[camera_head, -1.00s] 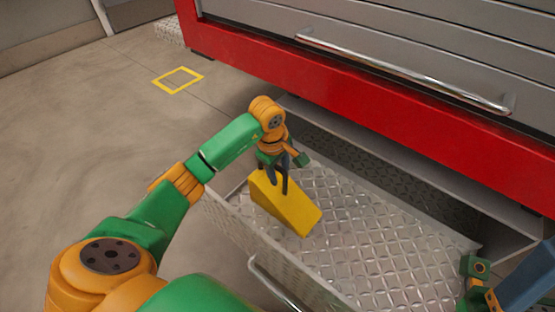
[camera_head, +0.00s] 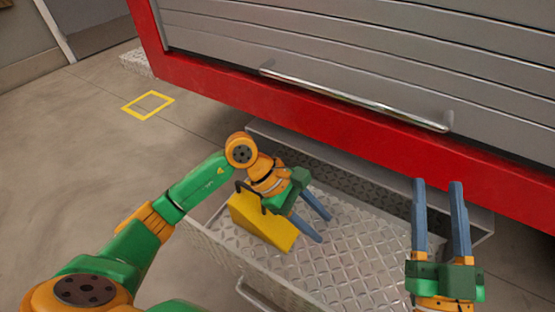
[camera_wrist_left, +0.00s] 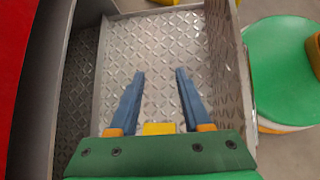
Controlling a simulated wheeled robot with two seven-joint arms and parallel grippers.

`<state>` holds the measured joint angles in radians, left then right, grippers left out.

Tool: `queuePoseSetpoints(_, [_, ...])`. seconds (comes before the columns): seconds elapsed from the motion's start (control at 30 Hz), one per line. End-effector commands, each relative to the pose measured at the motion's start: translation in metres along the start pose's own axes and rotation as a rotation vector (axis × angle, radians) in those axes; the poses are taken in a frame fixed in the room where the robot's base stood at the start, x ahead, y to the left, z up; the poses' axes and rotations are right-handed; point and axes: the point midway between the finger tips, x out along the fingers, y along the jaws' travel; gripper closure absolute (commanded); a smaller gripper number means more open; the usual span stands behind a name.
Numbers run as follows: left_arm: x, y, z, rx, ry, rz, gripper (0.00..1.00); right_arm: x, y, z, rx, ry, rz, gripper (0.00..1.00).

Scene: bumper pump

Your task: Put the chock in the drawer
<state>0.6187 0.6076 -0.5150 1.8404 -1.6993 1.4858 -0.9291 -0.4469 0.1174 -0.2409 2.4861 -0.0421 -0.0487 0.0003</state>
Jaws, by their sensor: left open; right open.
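The yellow wedge-shaped chock (camera_head: 262,222) lies inside the open drawer (camera_head: 345,262), at its left end, on the diamond-plate floor. A dark handle shows at the chock's upper left. My left gripper (camera_head: 315,228) is open and empty, over the drawer floor just right of the chock. In the left wrist view its two blue fingers (camera_wrist_left: 158,98) are spread over bare plate, and a small yellow patch of the chock (camera_wrist_left: 159,128) shows at the gripper's base. My right gripper (camera_head: 437,185) is open and empty at the right, fingers pointing up the picture.
The red and grey cabinet (camera_head: 330,105) with a long metal bar handle (camera_head: 350,97) stands behind and above the drawer. The drawer's own front handle (camera_head: 262,297) is at the bottom. A yellow floor marking (camera_head: 148,105) lies on open floor at the left.

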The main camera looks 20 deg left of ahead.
Motion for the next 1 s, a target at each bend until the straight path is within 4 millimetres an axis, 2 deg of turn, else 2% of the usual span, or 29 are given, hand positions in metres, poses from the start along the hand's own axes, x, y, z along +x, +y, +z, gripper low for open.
queuePoseSetpoints(0.03, [0.014, -0.025, 0.058, -0.117, -0.286, -0.056, 0.52, 0.000, 0.000, 0.000, 0.000, 0.001, 0.000, 0.50])
queuePoseSetpoints(0.07, [0.010, -0.038, 0.099, -0.232, -0.495, -0.101, 0.52, 0.000, 0.000, 0.000, 0.000, 0.001, 0.000, 0.50])
queuePoseSetpoints(0.1, [-0.013, -0.050, 0.149, -0.434, -0.792, -0.187, 0.52, 0.000, 0.000, 0.000, 0.000, 0.001, 0.000, 0.50])
queuePoseSetpoints(0.13, [-0.042, -0.051, 0.178, -0.628, -1.028, -0.275, 0.52, 0.000, 0.000, 0.000, 0.000, 0.001, 0.000, 0.50])
queuePoseSetpoints(0.17, [-0.076, -0.044, 0.194, -0.843, -1.253, -0.379, 0.52, 0.000, 0.000, 0.000, 0.000, 0.001, 0.000, 0.50])
queuePoseSetpoints(0.2, [-0.116, -0.028, 0.194, -1.128, -1.509, -0.528, 0.52, 0.000, 0.000, 0.000, 0.000, 0.002, 0.000, 0.50])
queuePoseSetpoints(0.27, [-0.153, -0.003, 0.166, -1.520, -1.802, -0.765, 0.52, 0.000, 0.000, -0.001, 0.000, 0.002, 0.000, 0.50])
queuePoseSetpoints(0.3, [-0.162, 0.009, 0.141, -1.743, -1.939, -0.917, 0.52, 0.000, 0.000, -0.001, 0.000, 0.002, 0.000, 0.50])
queuePoseSetpoints(0.37, [-0.163, 0.018, 0.109, -2.002, -2.074, -1.121, 0.52, 0.000, 0.000, -0.001, 0.000, 0.002, 0.000, 0.50])
queuePoseSetpoints(0.4, [-0.159, 0.020, 0.094, 1.988, 1.988, 1.149, 0.52, 0.000, 0.000, -0.001, 0.000, 0.002, 0.000, 0.50])
queuePoseSetpoints(0.47, [-0.153, 0.021, 0.080, 1.912, 1.844, 1.139, 0.52, 0.000, 0.000, -0.001, 0.000, 0.002, 0.000, 0.50])
queuePoseSetpoints(0.53, [-0.150, 0.020, 0.074, 1.875, 1.774, 1.136, 0.52, 0.000, 0.000, 0.000, 0.000, 0.002, -0.001, 0.50])
queuePoseSetpoints(1.0, [-0.149, 0.021, 0.074, 1.880, 1.773, 1.135, 0.52, 0.000, 0.000, -0.001, -0.001, 0.004, 0.000, 0.50])
